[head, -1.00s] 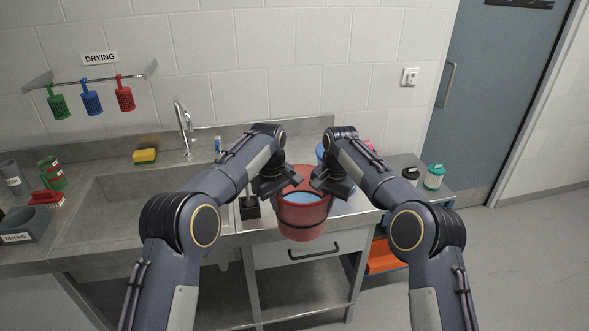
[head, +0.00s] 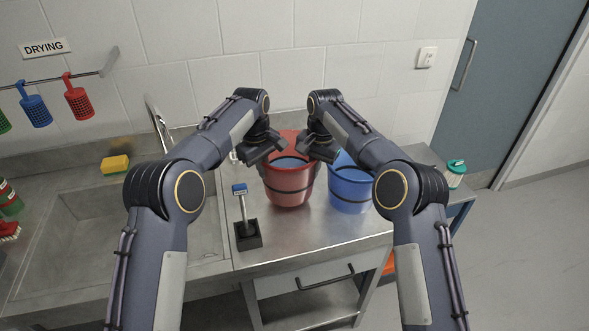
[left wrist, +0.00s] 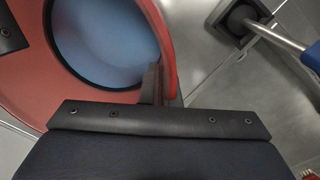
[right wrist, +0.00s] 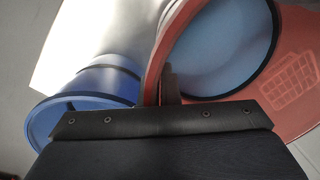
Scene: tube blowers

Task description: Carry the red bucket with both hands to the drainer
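The red bucket (head: 288,188) is upright over the steel counter right of the sink, with bluish water inside. I cannot tell whether its base touches the counter. My left gripper (head: 268,152) is shut on the bucket's left rim; the rim (left wrist: 170,55) runs between its fingers in the left wrist view. My right gripper (head: 316,152) is shut on the right rim, which also shows in the right wrist view (right wrist: 153,60). I cannot tell which surface is the drainer; the bare steel counter (head: 300,235) lies in front of the bucket.
A blue bucket (head: 350,190) stands close to the right of the red one. A black holder (head: 248,236) with a blue-topped brush stands front left. The sink (head: 95,225) is left, with a yellow sponge (head: 115,164) behind it. A DRYING rack (head: 60,84) hangs on the wall.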

